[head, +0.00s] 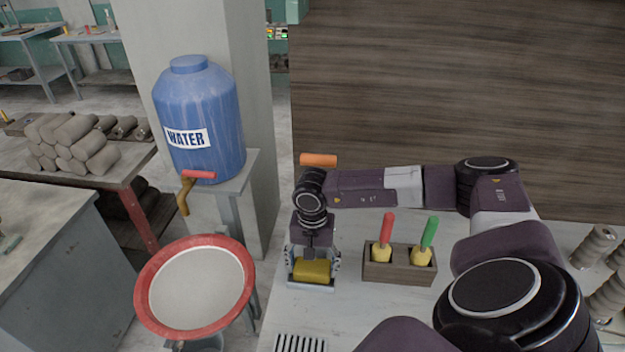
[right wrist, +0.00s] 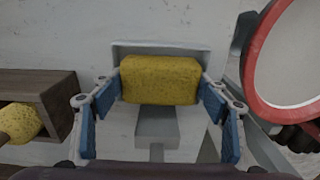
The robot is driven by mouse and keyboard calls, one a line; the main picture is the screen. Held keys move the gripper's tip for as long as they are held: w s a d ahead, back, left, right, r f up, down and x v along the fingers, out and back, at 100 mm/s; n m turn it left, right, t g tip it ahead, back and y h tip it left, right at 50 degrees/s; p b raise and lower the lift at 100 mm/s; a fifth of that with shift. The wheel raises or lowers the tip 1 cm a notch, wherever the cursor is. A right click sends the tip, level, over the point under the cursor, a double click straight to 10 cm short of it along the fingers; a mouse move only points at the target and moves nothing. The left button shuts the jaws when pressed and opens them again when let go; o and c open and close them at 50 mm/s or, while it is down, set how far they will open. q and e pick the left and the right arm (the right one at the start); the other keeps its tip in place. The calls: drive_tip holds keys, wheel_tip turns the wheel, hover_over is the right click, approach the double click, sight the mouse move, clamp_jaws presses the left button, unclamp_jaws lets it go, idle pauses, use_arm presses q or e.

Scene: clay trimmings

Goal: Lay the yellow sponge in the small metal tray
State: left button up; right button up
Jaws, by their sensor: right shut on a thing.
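The yellow sponge (head: 312,271) is between the fingers of my right gripper (head: 314,266), which is shut on it. The sponge also shows in the right wrist view (right wrist: 160,80), with a blue-padded finger at each end. The small metal tray (head: 311,287) is grey and sits on the pale table under the sponge; its rim shows beyond the sponge in the right wrist view (right wrist: 160,46). The sponge is over or inside the tray; I cannot tell whether it touches the bottom. My left gripper is not in view.
A wooden block (head: 398,273) with red- and green-handled tools stands right of the tray. A red-rimmed basin (head: 150,323) is to the left, below the blue water barrel (head: 215,110). A slotted grate (head: 300,344) lies at the table's front. Bare table lies between the tray and the wooden block.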

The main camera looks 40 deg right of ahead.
drive_tip(key=shift+s+f, duration=0.1)
drive_tip(key=shift+f, duration=0.05)
drive_tip(key=o, duration=1.1)
drive_tip(key=shift+w, duration=0.2)
drive_tip(key=shift+s, duration=0.2)
